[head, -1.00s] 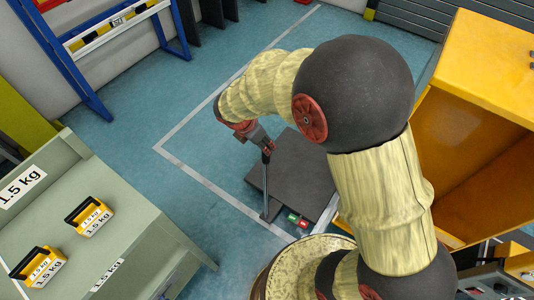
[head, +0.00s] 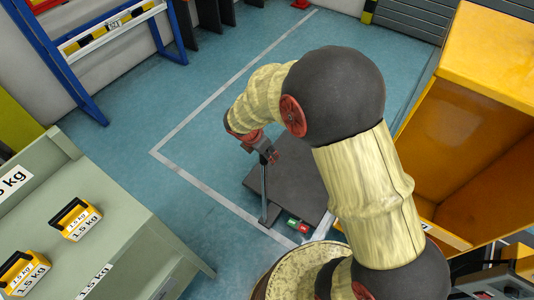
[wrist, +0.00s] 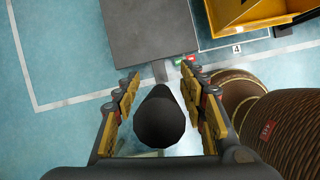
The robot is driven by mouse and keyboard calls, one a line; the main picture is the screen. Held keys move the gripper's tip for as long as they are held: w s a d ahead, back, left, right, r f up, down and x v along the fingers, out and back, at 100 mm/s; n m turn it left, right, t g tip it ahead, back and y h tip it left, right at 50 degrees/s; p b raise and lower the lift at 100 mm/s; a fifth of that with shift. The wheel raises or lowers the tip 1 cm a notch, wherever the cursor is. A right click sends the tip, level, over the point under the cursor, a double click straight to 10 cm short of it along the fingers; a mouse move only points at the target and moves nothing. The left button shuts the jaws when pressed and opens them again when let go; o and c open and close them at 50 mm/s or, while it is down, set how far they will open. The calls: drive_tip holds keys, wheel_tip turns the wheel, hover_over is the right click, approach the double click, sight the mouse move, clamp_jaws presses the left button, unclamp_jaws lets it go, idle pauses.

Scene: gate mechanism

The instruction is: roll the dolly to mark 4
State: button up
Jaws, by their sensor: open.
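The dolly (head: 300,175) is a dark grey flat platform with an upright post handle (head: 264,195) at its near left edge. It stands on the blue floor beside a white line. Its deck also shows at the top of the wrist view (wrist: 150,30). My gripper (head: 269,155) is at the top of the post. In the wrist view my gripper (wrist: 160,76) is open, its fingers on either side of the dark rounded handle top (wrist: 160,118); contact cannot be told. A floor label "4" (wrist: 237,49) lies right of the dolly, by a white line.
Green and red pedals (head: 297,226) sit at the dolly's near edge. A large yellow open bin (head: 470,130) stands close at right. A grey-green bench (head: 140,225) with yellow 1.5 kg weights (head: 76,219) is at left. Blue floor left and behind the dolly is clear.

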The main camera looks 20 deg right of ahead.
drive_tip(key=shift+c, duration=1.4)
drive_tip(key=c, duration=0.8)
clamp_jaws()
